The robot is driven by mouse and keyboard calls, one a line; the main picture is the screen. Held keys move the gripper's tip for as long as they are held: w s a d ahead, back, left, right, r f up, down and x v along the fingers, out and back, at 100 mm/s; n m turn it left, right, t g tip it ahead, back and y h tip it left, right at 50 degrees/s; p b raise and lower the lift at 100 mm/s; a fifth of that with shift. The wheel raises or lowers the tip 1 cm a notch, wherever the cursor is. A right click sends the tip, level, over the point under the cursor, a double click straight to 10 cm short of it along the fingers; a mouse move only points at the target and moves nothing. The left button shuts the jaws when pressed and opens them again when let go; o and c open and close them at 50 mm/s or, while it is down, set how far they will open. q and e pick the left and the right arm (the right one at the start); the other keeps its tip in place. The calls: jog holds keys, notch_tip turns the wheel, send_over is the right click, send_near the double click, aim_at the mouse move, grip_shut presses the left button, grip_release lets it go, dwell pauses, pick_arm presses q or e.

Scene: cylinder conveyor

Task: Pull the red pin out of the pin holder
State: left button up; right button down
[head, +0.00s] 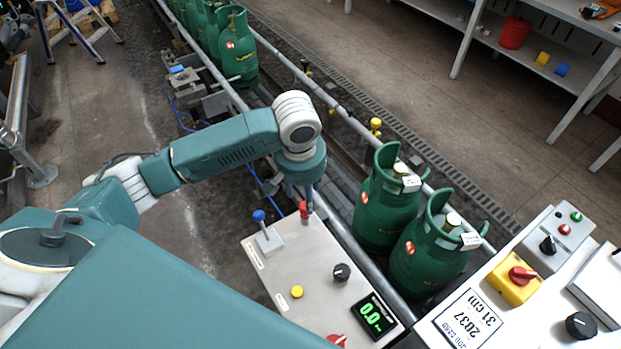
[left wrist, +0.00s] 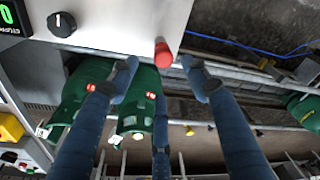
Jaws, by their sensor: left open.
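The red pin (head: 303,209) shows its rounded red top at the far corner of the light grey panel (head: 310,255). It also shows in the left wrist view (left wrist: 163,54), at the panel's edge. I cannot make out the pin holder as a separate part. My left gripper (head: 307,197) is over that corner, pointing down. In the left wrist view its blue-grey fingers (left wrist: 160,66) are spread, with one tip on each side of the red pin and a third finger below. They look apart from it, and nothing is held. My right gripper is not in view.
A blue-knobbed lever (head: 259,216) stands on the panel left of the pin. The panel also has a yellow button (head: 297,291), black knob (head: 341,272) and display (head: 373,315). Green gas cylinders (head: 386,205) stand close on the conveyor to the right, beside another control panel (head: 497,275).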

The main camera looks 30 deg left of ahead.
aim_at(305, 206)
pick_arm(q)
jog(key=shift+a+r, duration=0.15)
jog(key=shift+a, duration=0.15)
jog(key=shift+f, duration=0.25)
jog(key=f+p, duration=0.1)
jog(key=f, duration=0.3)
jog(key=shift+w, duration=0.2)
jog(key=f, duration=0.3)
jog(key=w+f, duration=0.1)
jog(key=f, duration=0.1)
jog(key=shift+a+f, duration=0.1)
jog(key=shift+f, duration=0.3)
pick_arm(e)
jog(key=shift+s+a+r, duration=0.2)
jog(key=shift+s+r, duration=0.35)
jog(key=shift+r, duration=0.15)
